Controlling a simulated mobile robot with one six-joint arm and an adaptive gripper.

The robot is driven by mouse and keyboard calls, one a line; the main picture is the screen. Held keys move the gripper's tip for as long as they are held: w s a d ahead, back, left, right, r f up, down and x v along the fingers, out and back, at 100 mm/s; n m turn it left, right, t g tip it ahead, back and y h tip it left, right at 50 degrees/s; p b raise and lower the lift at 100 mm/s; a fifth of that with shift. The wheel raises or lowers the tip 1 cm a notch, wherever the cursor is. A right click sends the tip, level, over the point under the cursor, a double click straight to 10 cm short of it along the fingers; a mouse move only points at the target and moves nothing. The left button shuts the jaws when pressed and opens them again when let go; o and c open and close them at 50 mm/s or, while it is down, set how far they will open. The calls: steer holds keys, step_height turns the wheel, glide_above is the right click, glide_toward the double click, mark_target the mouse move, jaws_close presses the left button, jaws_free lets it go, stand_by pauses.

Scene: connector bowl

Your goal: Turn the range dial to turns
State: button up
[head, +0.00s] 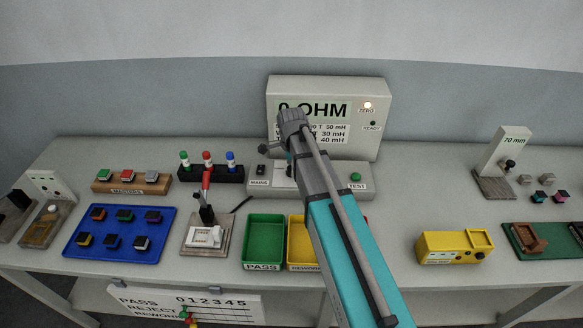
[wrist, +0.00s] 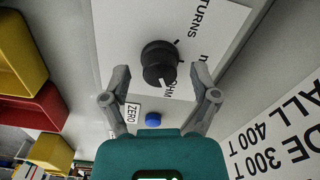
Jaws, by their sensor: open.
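The black range dial (wrist: 158,58) sits on a white plate (wrist: 218,22) in the wrist view. TURNS is printed at its upper right, a partly hidden label starting with m to the right, and OHM at the lower right. The dial's pale mark points down, nearest OHM. My gripper (wrist: 160,72) is open, with one finger on each side of the dial; I cannot tell whether either touches it. In the head view my arm hides the dial. The meter (head: 327,88) stands behind and its display reads 0 OHM.
A blue button (wrist: 153,120) beside a ZERO label lies close to my gripper. The console also has a green TEST button (head: 355,177) and a MAINS switch (head: 262,169). Green (head: 264,220) and yellow (head: 296,222) trays stand in front.

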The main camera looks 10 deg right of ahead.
jaws_close()
steer(key=shift+n, duration=0.4)
steer(key=n, duration=1)
steer(key=shift+n, duration=0.4)
steer(key=n, duration=1.2)
steer(key=shift+n, duration=0.3)
